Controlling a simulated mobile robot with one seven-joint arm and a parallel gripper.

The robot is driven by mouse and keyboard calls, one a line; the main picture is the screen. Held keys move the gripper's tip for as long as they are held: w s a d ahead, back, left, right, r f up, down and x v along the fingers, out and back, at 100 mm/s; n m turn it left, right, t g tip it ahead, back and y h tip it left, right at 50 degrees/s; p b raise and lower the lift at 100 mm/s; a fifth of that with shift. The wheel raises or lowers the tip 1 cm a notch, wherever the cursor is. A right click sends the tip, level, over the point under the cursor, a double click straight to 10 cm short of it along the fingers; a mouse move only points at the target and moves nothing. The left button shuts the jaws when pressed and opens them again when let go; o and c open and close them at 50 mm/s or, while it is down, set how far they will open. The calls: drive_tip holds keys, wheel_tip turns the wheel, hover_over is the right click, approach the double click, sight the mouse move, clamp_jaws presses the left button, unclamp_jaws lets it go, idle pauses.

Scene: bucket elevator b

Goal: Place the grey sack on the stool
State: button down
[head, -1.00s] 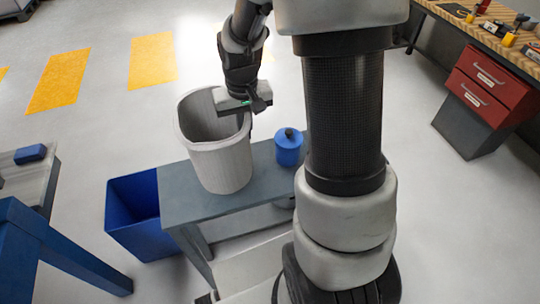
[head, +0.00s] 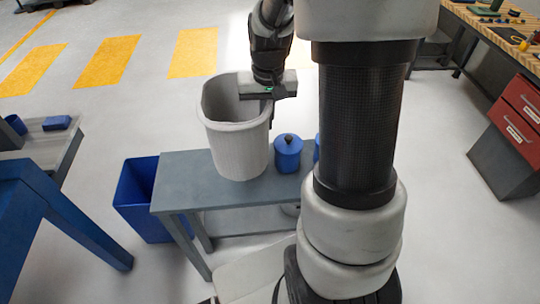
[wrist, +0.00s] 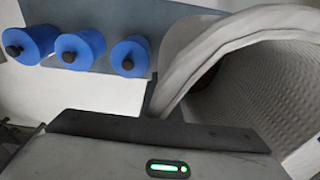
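The grey sack (head: 237,147) is a pale, open-topped, ribbed container, upright in the head view. Its wide mouth and inner wall (wrist: 265,85) fill the right of the wrist view. My gripper (head: 268,93) is at the sack's right rim and appears shut on it; the fingertips are hidden. A low grey bench (head: 185,185), the only stool-like thing near the sack, shows behind and below it. I cannot tell whether the sack's base touches the bench top or hangs above it.
A blue canister with a dark knob (head: 288,153) stands just right of the sack. Several such canisters line up in the wrist view (wrist: 80,48). A blue bin (head: 140,200) is left of the bench. A blue stand (head: 75,215) is at front left, red drawers (head: 522,108) at right.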

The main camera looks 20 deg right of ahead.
wheel_tip(320, 180, down, 8)
idle(0.4)
drive_tip(key=c, duration=2.4)
unclamp_jaws()
drive_tip(key=shift+f, duration=0.15)
drive_tip(key=shift+o, duration=0.5)
